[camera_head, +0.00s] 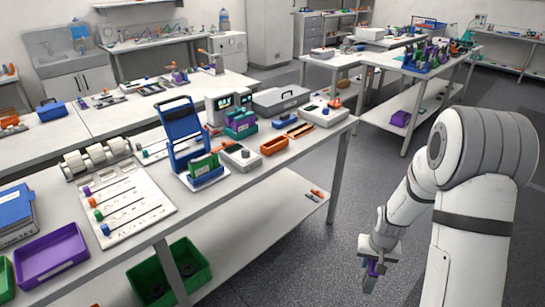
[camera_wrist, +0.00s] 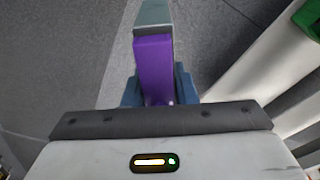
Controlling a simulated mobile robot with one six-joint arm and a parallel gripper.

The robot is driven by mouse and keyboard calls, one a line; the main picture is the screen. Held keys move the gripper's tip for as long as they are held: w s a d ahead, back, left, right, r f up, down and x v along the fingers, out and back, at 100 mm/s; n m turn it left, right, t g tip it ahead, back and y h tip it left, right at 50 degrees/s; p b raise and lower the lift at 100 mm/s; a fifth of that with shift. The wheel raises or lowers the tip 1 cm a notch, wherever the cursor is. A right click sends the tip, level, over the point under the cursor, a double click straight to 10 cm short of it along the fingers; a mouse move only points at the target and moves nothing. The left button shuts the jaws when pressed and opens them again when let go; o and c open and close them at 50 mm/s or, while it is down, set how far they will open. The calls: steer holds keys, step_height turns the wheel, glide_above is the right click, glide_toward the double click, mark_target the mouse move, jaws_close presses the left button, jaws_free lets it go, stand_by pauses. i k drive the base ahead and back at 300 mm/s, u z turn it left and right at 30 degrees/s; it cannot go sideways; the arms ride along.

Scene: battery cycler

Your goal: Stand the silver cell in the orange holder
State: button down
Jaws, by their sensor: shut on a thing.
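My gripper (camera_head: 374,264) hangs over the grey floor, right of the near bench and apart from it. It is shut on a purple piece (camera_wrist: 154,66) with a grey-green far end, which the wrist view shows between the blue-grey fingers. I cannot tell whether this is the silver cell; no other thing is clearly a silver cell. A low orange open box (camera_head: 274,146) lies on the near bench, left of and beyond my gripper. Whether it is the orange holder is too small to tell.
The near bench (camera_head: 215,205) carries a blue stand (camera_head: 182,128), a purple tray (camera_head: 50,255), a slotted white board (camera_head: 125,205) and small instruments. A green bin (camera_head: 170,275) stands on its lower shelf. The floor (camera_head: 325,215) between bench and arm is clear.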

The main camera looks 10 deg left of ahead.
mark_target(275, 148)
steer(key=u, duration=0.75)
steer(key=i, duration=1)
